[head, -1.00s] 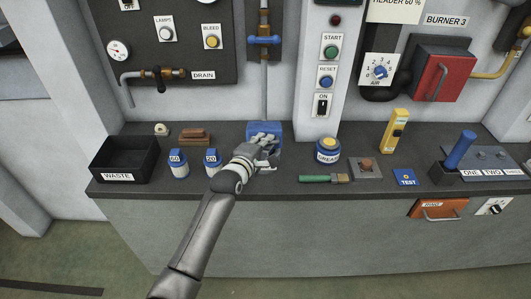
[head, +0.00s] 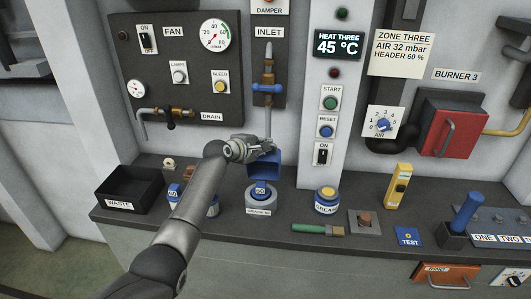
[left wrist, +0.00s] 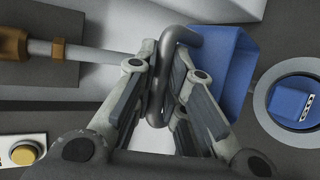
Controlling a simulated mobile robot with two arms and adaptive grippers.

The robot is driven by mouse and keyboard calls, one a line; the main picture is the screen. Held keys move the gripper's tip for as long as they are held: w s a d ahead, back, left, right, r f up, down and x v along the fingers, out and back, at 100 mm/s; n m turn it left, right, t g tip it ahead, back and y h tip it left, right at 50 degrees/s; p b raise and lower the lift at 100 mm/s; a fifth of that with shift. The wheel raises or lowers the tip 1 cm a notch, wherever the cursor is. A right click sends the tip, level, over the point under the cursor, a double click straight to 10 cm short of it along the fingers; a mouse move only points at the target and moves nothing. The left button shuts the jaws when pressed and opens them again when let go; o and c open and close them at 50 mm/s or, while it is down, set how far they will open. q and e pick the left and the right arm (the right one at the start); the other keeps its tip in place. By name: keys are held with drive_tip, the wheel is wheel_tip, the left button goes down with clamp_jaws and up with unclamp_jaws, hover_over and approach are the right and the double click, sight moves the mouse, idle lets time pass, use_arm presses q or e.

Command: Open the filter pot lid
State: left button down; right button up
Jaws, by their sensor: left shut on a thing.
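The blue filter pot lid (head: 265,165) is up off the round grey pot (head: 262,207), just behind and above it. The pot is uncovered, and a blue cartridge (head: 260,189) shows inside it. My left gripper (head: 248,149) is above the pot, shut on the lid's handle. In the left wrist view the dark bent handle (left wrist: 164,75) lies between the fingers of my left gripper (left wrist: 165,85). The blue lid (left wrist: 222,65) is right of the fingers, and the pot rim (left wrist: 262,98) with the blue cartridge (left wrist: 289,100) is farther right. My right gripper is out of view.
Left on the worktop are a black WASTE bin (head: 148,183) and blue-capped jars (head: 174,192), partly behind my arm. Right of the pot are a GREASE jar (head: 327,200) and a green-handled brush (head: 318,229). A vertical inlet pipe (head: 268,118) is close behind the gripper.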

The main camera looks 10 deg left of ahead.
use_arm(q)
drive_tip(key=shift+w+g, duration=0.3)
drive_tip(key=shift+w, duration=0.55)
drive_tip(key=shift+w+b, duration=0.4)
drive_tip(key=shift+w, duration=0.35)
drive_tip(key=c, duration=1.5)
unclamp_jaws()
drive_tip(key=shift+v, duration=6)
